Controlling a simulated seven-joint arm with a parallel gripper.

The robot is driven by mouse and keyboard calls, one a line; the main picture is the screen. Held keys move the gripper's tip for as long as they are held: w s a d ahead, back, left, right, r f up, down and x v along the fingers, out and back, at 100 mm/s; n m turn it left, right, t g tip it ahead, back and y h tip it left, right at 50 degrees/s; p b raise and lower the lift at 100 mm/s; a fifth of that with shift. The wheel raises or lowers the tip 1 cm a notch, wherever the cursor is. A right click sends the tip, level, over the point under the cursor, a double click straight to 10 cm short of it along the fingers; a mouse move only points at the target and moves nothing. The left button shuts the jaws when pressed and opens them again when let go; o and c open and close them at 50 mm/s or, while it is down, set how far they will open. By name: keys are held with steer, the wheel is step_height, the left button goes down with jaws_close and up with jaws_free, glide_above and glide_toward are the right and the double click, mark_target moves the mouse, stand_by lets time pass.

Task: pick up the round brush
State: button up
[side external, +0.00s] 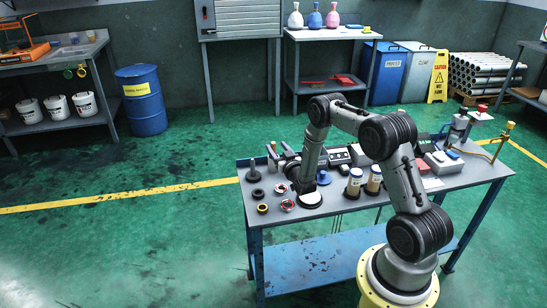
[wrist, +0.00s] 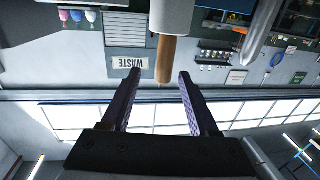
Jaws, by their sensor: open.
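My gripper (wrist: 160,76) is open in the wrist view, its two dark fingers apart with nothing held. Beyond the fingertips, between their lines, is a wooden handle (wrist: 166,60) joined to a pale, wide cylinder (wrist: 171,16). It looks like the round brush, but the bristles do not show, so I cannot be sure. In the side view a small upright brown handle (side external: 273,146) stands at the bench's back left, probably the same thing. My gripper is low over the left part of the bench there, its fingers hard to make out.
The bench (side external: 285,222) holds a black round piece (side external: 253,171), small rings (side external: 279,188), a white disc (side external: 310,199), a blue piece (side external: 323,178) and two jars (side external: 354,183). A grey metal rod (wrist: 262,28) is at upper right in the wrist view.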

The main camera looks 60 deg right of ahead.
steer(key=shift+a+f+x, duration=0.1)
steer(key=shift+f+x, duration=0.05)
steer(key=shift+x, duration=1.3)
steer(key=shift+a+f+x, duration=0.1)
steer(key=shift+x, duration=1.35)
steer(key=shift+w, duration=0.1)
jaws_close()
